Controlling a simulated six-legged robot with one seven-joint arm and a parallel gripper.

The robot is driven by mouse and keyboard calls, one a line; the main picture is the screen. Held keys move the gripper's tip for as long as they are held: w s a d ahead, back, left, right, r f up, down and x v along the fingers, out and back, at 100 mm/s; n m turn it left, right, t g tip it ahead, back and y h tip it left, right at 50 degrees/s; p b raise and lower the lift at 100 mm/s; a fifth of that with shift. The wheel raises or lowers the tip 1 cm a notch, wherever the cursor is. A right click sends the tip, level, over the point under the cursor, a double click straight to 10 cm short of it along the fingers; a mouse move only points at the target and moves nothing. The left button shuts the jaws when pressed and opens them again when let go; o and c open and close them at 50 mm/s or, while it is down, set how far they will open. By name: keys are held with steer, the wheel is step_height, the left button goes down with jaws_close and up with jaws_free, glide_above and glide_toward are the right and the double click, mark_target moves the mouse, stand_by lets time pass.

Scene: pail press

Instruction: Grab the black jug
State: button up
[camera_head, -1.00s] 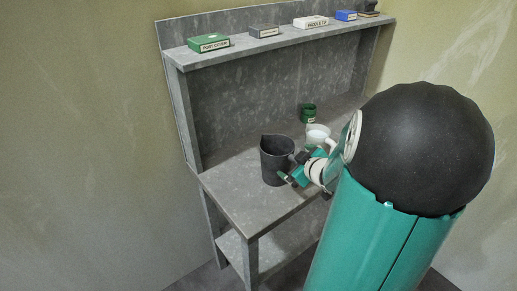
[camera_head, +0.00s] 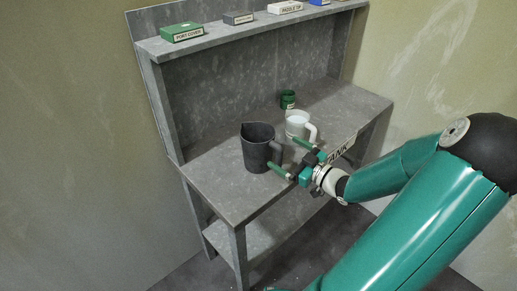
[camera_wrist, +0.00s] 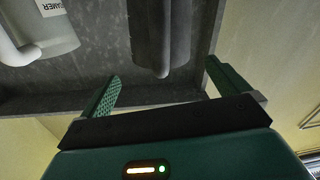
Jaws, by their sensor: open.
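The black jug (camera_head: 257,148) stands upright on the grey bench, its handle (camera_head: 276,152) turned to the right toward my gripper. My gripper (camera_head: 290,158) is open at the bench's front edge, just right of the jug. In the wrist view the jug (camera_wrist: 150,35) and its handle (camera_wrist: 172,50) show beyond and between the two green fingers (camera_wrist: 160,88). The fingers look apart from the handle. The jug's far side is hidden.
A white jug (camera_head: 296,124) stands right of the black jug, close to one finger; it also shows in the wrist view (camera_wrist: 45,40). A green tin (camera_head: 287,99) is behind. Boxes, including a green one (camera_head: 182,32), line the upper shelf. The bench's left (camera_head: 215,180) is clear.

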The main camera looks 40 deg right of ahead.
mark_target(271, 143)
steer(key=w, duration=0.5)
steer(key=w+a, duration=0.1)
steer(key=w, duration=0.1)
steer(key=shift+w+r, duration=0.2)
steer(key=shift+r, duration=0.05)
steer(key=c, duration=0.9)
steer(key=shift+r, duration=0.1)
